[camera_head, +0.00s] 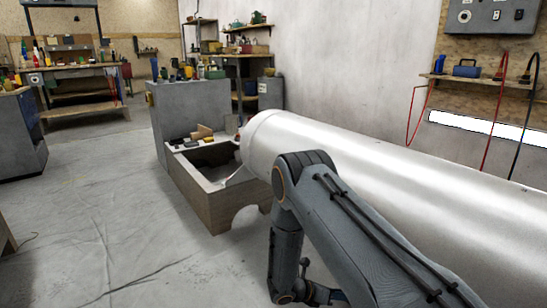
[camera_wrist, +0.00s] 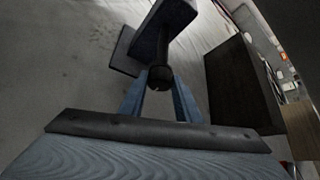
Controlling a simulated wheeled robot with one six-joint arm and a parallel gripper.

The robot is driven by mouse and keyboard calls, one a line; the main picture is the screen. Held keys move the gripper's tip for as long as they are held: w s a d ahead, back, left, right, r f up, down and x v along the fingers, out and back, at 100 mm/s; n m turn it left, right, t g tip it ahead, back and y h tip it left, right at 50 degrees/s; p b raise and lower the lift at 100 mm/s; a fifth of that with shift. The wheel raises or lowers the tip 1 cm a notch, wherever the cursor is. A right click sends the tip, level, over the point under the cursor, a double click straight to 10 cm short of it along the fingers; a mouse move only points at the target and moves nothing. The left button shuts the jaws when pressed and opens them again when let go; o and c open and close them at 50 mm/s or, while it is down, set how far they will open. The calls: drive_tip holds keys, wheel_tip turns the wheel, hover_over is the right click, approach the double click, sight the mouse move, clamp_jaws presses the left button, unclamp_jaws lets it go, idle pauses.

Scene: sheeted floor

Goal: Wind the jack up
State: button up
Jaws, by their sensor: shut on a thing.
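In the wrist view my gripper (camera_wrist: 160,90) has its two blue-grey fingers shut on a dark round knob (camera_wrist: 160,77). The knob sits at the near end of a dark grey body (camera_wrist: 168,22), which looks like the jack. A flat dark plate (camera_wrist: 124,52) lies beside this body on the left. How the knob joins the body is partly hidden. In the head view my arm bends down in front of a large silver cylinder.
The silver cylinder (camera_head: 340,145) rests at its left end by a wooden cradle (camera_head: 207,207) with a curved cutout. A dark block (camera_wrist: 238,85) stands close to the right of my gripper. A grey cabinet (camera_head: 190,105) stands behind. The sheeted floor (camera_head: 90,215) on the left is clear.

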drive_tip(key=shift+f, duration=0.1)
drive_tip(key=o, duration=1)
drive_tip(key=shift+d, duration=0.1)
drive_tip(key=shift+c, duration=0.2)
drive_tip(key=p+v, duration=0.2)
drive_tip(key=v, duration=0.6)
drive_tip(key=shift+p, duration=0.3)
